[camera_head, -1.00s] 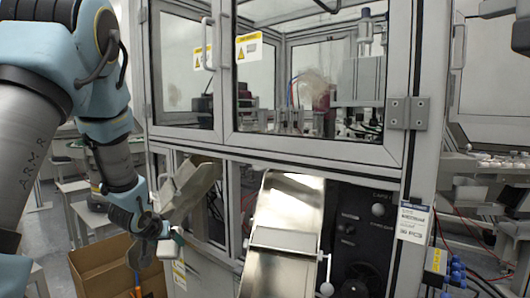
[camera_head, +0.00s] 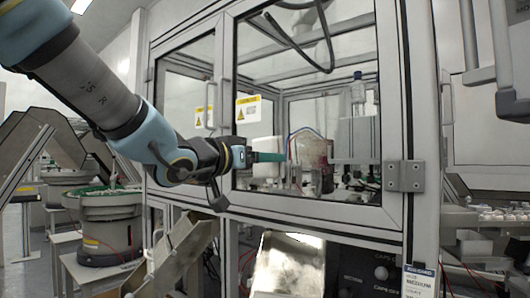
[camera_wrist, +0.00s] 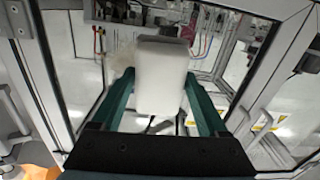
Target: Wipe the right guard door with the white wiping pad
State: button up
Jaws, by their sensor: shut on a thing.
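The right guard door (camera_head: 300,210) is a grey-framed clear panel on the upper front of the machine. It looks shut, with a yellow-topped label at its upper left. My gripper (camera_head: 284,157), with teal fingers, is raised in front of the left part of this door. In the wrist view, its fingers (camera_wrist: 158,80) are closed on the sides of the white wiping pad (camera_wrist: 160,70). The pad faces the glass; I cannot tell whether it touches.
The left guard door (camera_head: 188,65) has a handle and a warning label beside the right door. A tilted metal chute (camera_head: 288,265) stands below. A round green-topped feeder (camera_head: 105,215) is at left. Machine parts stand behind the glass.

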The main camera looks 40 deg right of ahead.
jog(key=shift+s+r, duration=0.6)
jog(key=shift+r, duration=0.1)
jog(key=shift+x, duration=2.95)
jog(key=shift+x, duration=0.95)
jog(key=shift+s, duration=0.15)
